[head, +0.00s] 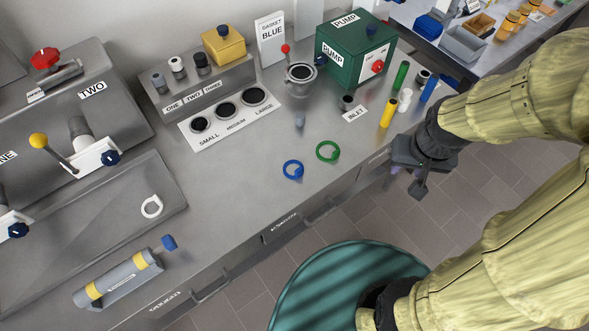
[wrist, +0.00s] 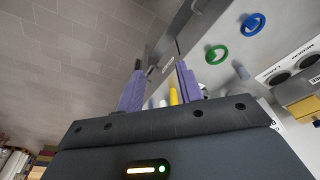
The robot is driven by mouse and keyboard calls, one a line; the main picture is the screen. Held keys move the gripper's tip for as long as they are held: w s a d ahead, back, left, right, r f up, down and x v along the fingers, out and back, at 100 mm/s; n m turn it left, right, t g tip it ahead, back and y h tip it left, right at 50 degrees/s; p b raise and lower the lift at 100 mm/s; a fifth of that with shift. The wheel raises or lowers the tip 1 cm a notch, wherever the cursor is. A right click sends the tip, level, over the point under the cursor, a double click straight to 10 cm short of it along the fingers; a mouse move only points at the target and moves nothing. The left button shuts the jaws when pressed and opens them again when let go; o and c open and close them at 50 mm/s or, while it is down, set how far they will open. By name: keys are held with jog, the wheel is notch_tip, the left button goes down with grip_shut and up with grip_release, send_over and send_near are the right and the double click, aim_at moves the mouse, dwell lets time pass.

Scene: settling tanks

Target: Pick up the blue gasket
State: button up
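The blue gasket (head: 293,178) is a small ring with a tab, lying flat on the grey bench near its front edge, left of a green ring. It also shows at the upper right of the wrist view (wrist: 246,29). My gripper (head: 413,187) is out past the bench's front edge, to the right of the gasket and apart from it. In the wrist view its two purple fingers (wrist: 160,76) stand apart with nothing held between them. A sign (head: 271,38) on the bench reads "GASKET BLUE".
The green ring (head: 319,151) lies close to the blue gasket. Yellow (head: 388,113), green and blue cylinders stand near the bench edge by my gripper. A green pump box (head: 345,62) and a metal pot (head: 299,85) stand behind. A white ring (head: 145,208) lies at left.

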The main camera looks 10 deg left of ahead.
jog(key=a+f+n+g+h+b, duration=0.2)
jog(key=a+f+n+g+b, duration=0.1)
jog(key=a+f+n, duration=0.45)
jog(key=n+t+h+b, duration=0.5)
jog(key=n+t+h, duration=0.2)
jog(key=n, duration=0.9)
send_near(297, 174)
jog(key=d, duration=0.2)
jog(key=s+d, duration=0.1)
jog(key=d, duration=0.1)
jog(key=s+d+r, duration=0.1)
jog(key=d, duration=0.1)
jog(key=shift+s+d+r, duration=0.1)
jog(key=shift+s, duration=0.05)
jog(key=s+a+n+t, duration=0.1)
jog(key=a, duration=0.1)
jog(key=s+a+f+n+t, duration=0.1)
jog(key=a+n+t, duration=0.1)
jog(key=a, duration=0.1)
jog(key=s+a+n+t, duration=0.1)
jog(key=a, duration=0.1)
jog(key=shift+s+a+f+n+y+b, duration=0.15)
jog(key=shift+a+n+y+b, duration=0.1)
jog(key=shift+y+b, duration=0.05)
jog(key=p+x, duration=0.1)
jog(key=x, duration=1.1)
jog(key=shift+w, duration=0.25)
jog(key=shift+p, duration=0.3)
